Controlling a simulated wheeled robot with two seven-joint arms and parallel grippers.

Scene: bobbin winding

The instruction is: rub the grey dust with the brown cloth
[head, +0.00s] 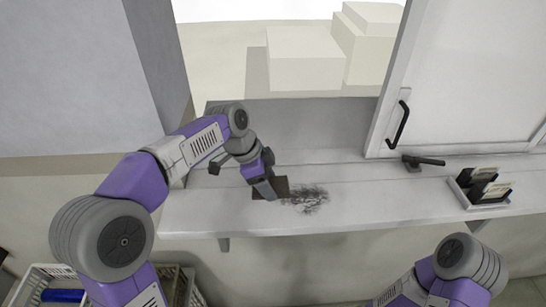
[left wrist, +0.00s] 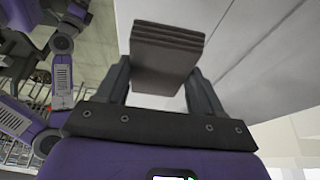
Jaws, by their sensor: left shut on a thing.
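The brown cloth (head: 283,186) is a small folded pad at the tip of my left gripper (head: 266,187). The left wrist view shows the layered cloth (left wrist: 166,58) pinched between both fingers. The grey dust (head: 310,201) is a dark, scratchy smudge on the white counter (head: 390,207). The cloth is at the dust's left edge in the head view; whether it touches the counter I cannot tell. The dust does not show in the left wrist view. My right arm shows at the lower right of the head view, but its gripper is out of the picture.
A sliding window panel with a black handle (head: 399,125) stands behind the counter. A dark latch-like piece (head: 422,162) lies right of the dust. A white tray (head: 480,205) with dark holders is farther right. Crates (head: 38,281) are below left.

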